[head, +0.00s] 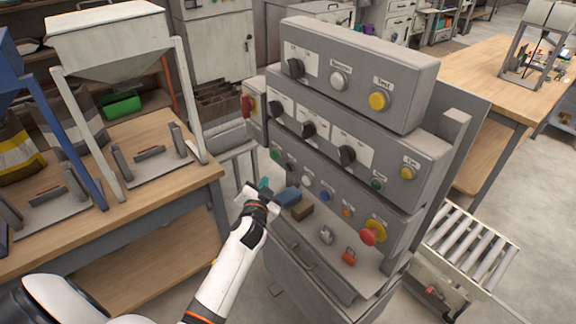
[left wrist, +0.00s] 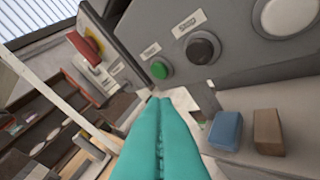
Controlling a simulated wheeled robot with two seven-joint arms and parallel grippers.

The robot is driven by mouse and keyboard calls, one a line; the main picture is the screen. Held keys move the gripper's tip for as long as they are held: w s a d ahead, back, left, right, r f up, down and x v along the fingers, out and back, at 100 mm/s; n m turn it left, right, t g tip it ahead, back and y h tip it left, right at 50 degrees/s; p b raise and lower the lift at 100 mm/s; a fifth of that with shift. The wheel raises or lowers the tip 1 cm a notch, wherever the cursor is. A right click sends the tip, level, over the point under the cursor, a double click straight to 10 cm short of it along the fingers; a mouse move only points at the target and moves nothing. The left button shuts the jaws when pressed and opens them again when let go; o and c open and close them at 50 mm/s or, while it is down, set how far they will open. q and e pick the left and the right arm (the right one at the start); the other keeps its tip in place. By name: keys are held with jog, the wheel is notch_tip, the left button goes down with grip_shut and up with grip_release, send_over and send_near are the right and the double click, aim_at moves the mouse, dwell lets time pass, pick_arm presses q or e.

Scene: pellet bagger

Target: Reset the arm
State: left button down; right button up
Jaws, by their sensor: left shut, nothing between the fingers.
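My left gripper (head: 264,184) is in front of the lower left part of the grey control panel (head: 410,190). In the left wrist view its teal fingers (left wrist: 160,140) are together with nothing between them. The fingertips point toward the green button (left wrist: 159,69) on the panel's lower row; I cannot tell whether they touch it. In the head view this green button (head: 275,154) shows just above the gripper. A black knob (left wrist: 203,47) is to its right. My left arm (head: 230,265) reaches in from below. My right gripper is not in view.
A blue block (head: 287,196) and a brown block (head: 302,211) lie on the panel's ledge beside the gripper. A red emergency button (head: 373,232) sticks out at the right. A wooden table with hoppers (head: 110,40) stands left; a roller conveyor (head: 470,245) is at right.

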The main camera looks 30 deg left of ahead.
pick_arm(q)
jog(key=shift+s+f, duration=0.1)
dwell(0.4)
jog(key=s+d+f+g+h+b, duration=0.1)
jog(key=s+d+f+g+h, duration=0.3)
jog(key=f, duration=0.6)
jog(key=s+d+f+y, duration=0.15)
jog(key=s+f, duration=0.35)
jog(key=f, duration=0.5)
jog(key=s+d+f+g+h+b, duration=0.1)
jog(key=s+d+f+g+h, duration=0.3)
jog(key=f, duration=0.7)
jog(key=s+d+f+g, duration=0.1)
jog(key=s+f, duration=0.5)
jog(key=s, duration=0.6)
jog(key=s+d+f+g, duration=0.2)
jog(key=s+f, duration=0.4)
jog(key=s, duration=0.6)
jog(key=s+d+f+g+b, duration=0.1)
jog(key=s+f+g, duration=0.2)
jog(key=s, duration=0.9)
notch_tip(320, 180, down, 4)
jog(key=shift+s+d+r, duration=0.2)
jog(key=shift+s+d, duration=0.05)
jog(key=shift+s, duration=0.1)
jog(key=shift+w, duration=0.1)
